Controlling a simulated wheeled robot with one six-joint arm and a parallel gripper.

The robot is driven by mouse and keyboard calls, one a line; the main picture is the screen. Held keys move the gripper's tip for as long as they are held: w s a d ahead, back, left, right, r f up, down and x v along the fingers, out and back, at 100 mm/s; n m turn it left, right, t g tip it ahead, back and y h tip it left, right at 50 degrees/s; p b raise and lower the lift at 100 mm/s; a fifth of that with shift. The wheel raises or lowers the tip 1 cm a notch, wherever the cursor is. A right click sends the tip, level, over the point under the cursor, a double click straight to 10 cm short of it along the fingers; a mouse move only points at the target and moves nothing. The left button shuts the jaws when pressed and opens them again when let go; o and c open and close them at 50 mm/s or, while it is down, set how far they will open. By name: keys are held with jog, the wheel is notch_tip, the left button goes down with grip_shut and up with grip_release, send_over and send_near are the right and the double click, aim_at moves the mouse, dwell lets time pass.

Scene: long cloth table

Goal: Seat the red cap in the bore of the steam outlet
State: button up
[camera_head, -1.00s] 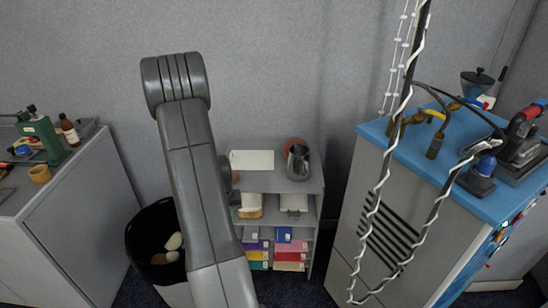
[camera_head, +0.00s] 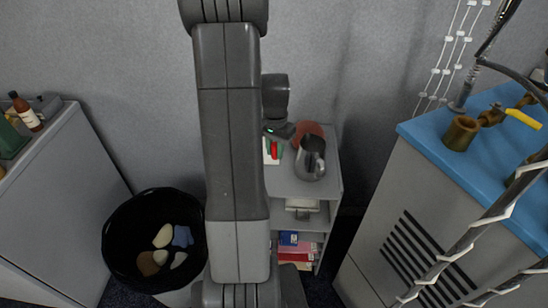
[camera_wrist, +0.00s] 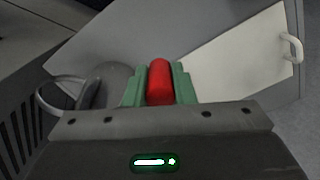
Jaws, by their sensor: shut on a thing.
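My gripper (camera_wrist: 158,88) has green fingers and is shut on the red cap (camera_wrist: 159,80), a rounded red cylinder in the wrist view. In the head view my gripper (camera_head: 272,150) is over the top of the grey shelf unit, left of the metal pitcher, with the red cap (camera_head: 274,150) showing small between its fingers. A brass fitting (camera_head: 461,133) with an open round mouth stands on the blue-topped cabinet at right, beside a yellow-handled valve. It looks like the steam outlet. My gripper is well to its left, apart from it.
The metal pitcher (camera_head: 310,160) and a reddish round thing (camera_head: 308,131) stand on the shelf unit (camera_head: 318,186). A black bin (camera_head: 125,242) is at left. White-wrapped hoses (camera_head: 470,238) cross in front of the blue-topped cabinet (camera_head: 425,128).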

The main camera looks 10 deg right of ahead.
aim_at(275, 174)
notch_tip(275, 174, down, 7)
jog(key=shift+f, duration=0.15)
dwell(0.4)
jog(key=shift+f, duration=0.2)
jog(key=o, duration=1)
jog(key=shift+c, duration=0.2)
jog(key=shift+r, duration=0.15)
